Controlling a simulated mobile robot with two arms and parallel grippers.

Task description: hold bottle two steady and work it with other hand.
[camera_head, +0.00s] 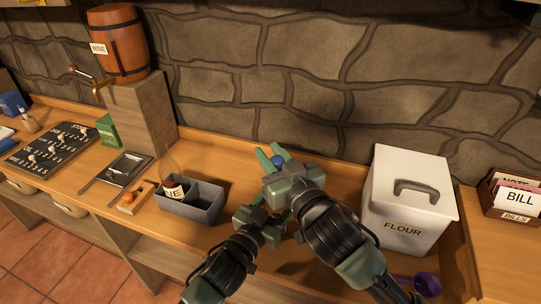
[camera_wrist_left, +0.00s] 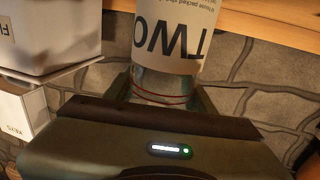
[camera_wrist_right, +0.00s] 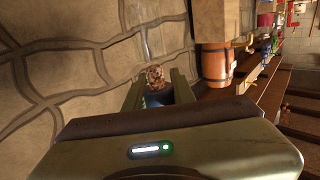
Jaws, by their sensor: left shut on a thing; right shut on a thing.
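Bottle two (camera_wrist_left: 165,70) shows in the left wrist view as clear glass with a white label whose TWO reads upside down. My left gripper (camera_wrist_left: 165,95) is shut around the glass beside the label. In the head view my left gripper (camera_head: 258,208) sits low, below the right one, and the bottle is hidden behind the arms. My right gripper (camera_head: 279,157) is shut on a small blue stopper (camera_head: 277,161). In the right wrist view the blue stopper (camera_wrist_right: 157,99) sits between the fingers, with a brown speckled, cork-like part beyond it. Whether it still touches the bottle is hidden.
A white flour bin (camera_head: 410,195) stands close on the right, with a purple scoop (camera_head: 428,285) before it. A grey divided crate (camera_head: 190,211) holding a bottle (camera_head: 171,178) stands left. A barrel (camera_head: 120,45) on a block is farther left. The stone wall is behind.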

